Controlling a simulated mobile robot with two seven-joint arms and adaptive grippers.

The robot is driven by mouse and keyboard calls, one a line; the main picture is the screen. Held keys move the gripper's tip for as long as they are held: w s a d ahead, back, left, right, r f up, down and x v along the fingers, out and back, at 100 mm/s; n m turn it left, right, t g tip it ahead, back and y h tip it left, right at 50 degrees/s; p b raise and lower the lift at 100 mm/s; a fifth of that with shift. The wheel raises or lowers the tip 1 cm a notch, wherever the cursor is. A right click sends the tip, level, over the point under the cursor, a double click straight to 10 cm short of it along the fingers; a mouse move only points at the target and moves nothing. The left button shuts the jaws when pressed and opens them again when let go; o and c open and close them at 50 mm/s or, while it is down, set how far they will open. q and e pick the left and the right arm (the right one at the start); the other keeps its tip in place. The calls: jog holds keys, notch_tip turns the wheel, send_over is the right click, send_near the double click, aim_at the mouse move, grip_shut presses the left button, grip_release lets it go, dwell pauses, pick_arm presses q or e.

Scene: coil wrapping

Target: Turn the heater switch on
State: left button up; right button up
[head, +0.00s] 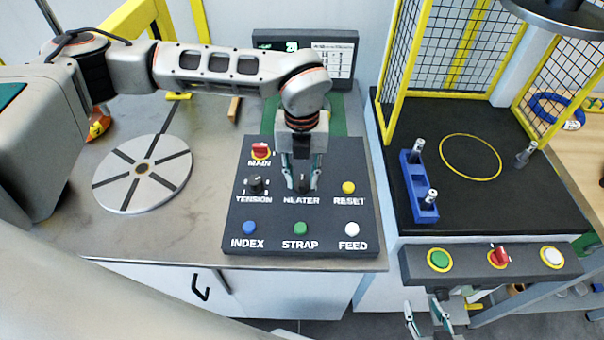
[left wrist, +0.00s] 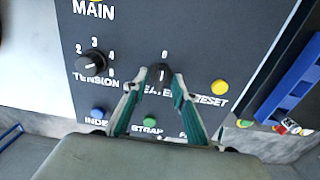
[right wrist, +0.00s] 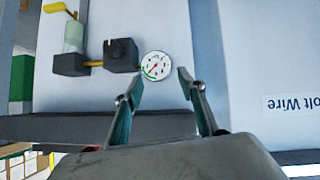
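The heater switch (left wrist: 160,76) is a dark round knob on the black control panel (head: 240,232). Its pale pointer mark faces the 0 printed above it in the left wrist view. My left gripper (head: 302,184) points down over the panel, with one finger on each side of the knob. In the left wrist view its fingertips (left wrist: 160,80) sit close against the knob's sides, and it appears shut on it. The fingers partly cover the HEATER label. My right gripper (right wrist: 158,82) is open and empty, low in front of the right-hand station.
The panel also carries a red MAIN switch (head: 261,151), a TENSION knob (head: 256,185), and RESET (head: 348,187), INDEX (head: 250,228), STRAP (head: 300,228) and FEED (head: 351,229) buttons. A round turntable (head: 143,173) lies left. A caged station with a blue block (head: 417,187) stands right.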

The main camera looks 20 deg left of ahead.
pick_arm(q)
grip_shut()
